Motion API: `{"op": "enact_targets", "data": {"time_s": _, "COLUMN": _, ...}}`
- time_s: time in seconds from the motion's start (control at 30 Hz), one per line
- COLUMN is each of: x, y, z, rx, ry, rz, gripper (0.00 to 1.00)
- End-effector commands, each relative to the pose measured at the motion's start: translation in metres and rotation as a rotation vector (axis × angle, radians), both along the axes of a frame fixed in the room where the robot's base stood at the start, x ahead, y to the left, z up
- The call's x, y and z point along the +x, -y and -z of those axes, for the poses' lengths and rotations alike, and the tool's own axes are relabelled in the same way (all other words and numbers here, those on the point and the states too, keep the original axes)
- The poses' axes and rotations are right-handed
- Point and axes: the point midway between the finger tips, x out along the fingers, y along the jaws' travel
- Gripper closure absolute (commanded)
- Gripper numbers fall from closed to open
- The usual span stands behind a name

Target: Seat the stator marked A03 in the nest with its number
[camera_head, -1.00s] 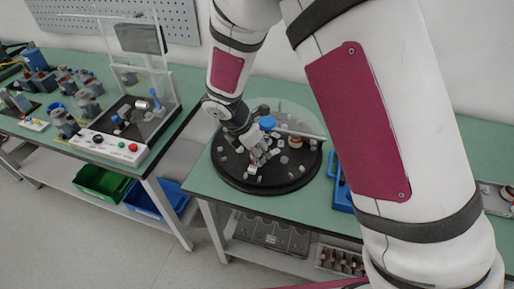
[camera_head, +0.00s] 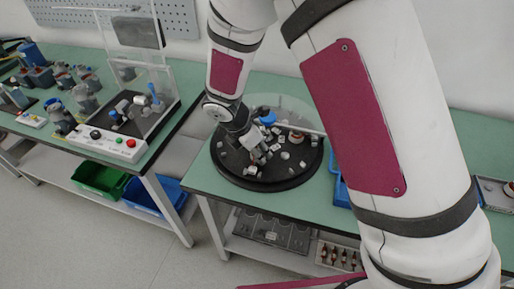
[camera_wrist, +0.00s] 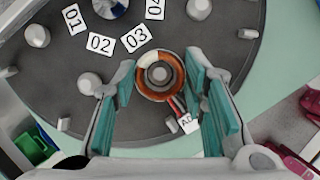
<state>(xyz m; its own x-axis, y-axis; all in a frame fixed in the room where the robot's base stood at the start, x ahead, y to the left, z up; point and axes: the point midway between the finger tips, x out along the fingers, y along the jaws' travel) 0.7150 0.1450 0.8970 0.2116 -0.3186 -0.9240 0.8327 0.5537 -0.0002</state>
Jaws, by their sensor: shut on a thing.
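In the wrist view a copper-coloured stator ring (camera_wrist: 147,88) with a pale section sits between the teal-padded fingers of my gripper (camera_wrist: 163,88). My gripper is shut on it. A grey post top (camera_wrist: 160,74) shows through the ring's middle; I cannot tell whether the ring is fully down around it. A white tag (camera_wrist: 187,123) beside the ring reads "A0", its last character hidden by the right finger. Number cards 02 (camera_wrist: 100,43) and 03 (camera_wrist: 136,38) lie above left of the ring. In the head view my gripper (camera_head: 258,157) is low over the black round plate (camera_head: 283,184).
Other grey posts (camera_wrist: 90,83) stand on the plate, with cards 01 (camera_wrist: 74,18) and 04 (camera_wrist: 155,8). A clear upright guard stands behind the plate. A blue holder (camera_head: 341,190) is to its right. A control box (camera_head: 108,143) sits on the left table.

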Motion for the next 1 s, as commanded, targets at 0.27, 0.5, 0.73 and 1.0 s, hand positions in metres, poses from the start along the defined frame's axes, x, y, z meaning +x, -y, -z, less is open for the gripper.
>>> {"op": "enact_targets", "data": {"time_s": 0.27, "x": 0.0002, "y": -0.0001, "z": -0.0002, "rx": 0.001, "ry": 0.001, "rz": 0.0, "gripper": 0.93}}
{"op": "enact_targets", "data": {"time_s": 0.5, "x": 0.0004, "y": 0.0001, "z": 0.0043, "rx": 0.0, "ry": 0.0, "rz": 0.001, "gripper": 0.93}}
{"op": "enact_targets", "data": {"time_s": 0.73, "x": 0.0003, "y": -0.0001, "z": 0.0068, "rx": 0.0, "ry": 0.0, "rz": 0.001, "gripper": 0.93}}
{"op": "enact_targets", "data": {"time_s": 1.0, "x": 0.0003, "y": -0.0001, "z": 0.0066, "rx": 0.001, "ry": 0.001, "rz": 0.001, "gripper": 0.38}}
